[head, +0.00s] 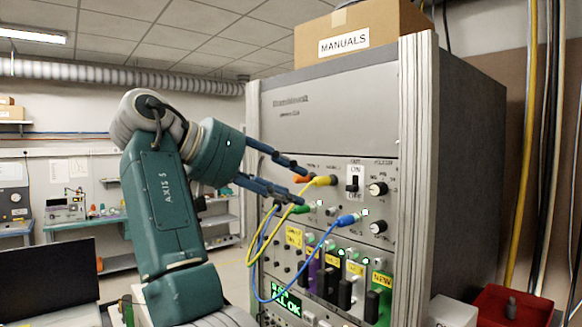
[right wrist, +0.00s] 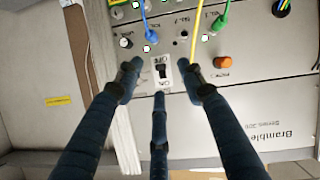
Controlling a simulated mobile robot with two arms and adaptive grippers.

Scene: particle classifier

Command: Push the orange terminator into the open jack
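The orange terminator (head: 301,180) is at the left of the rack's middle panel, beside my right gripper's upper fingertip. In the right wrist view it is a short orange cylinder (right wrist: 222,62) against the panel, right of the fingers. How deep it sits cannot be told. My right gripper (head: 301,186) has its fingers spread with nothing between them, in front of the panel; it also shows in the right wrist view (right wrist: 160,78). My left gripper is not in view.
Yellow (head: 325,181), green (head: 306,207) and blue (head: 347,220) cable plugs sit in the panel close to the fingers. A manuals box (head: 375,32) stands on the rack.

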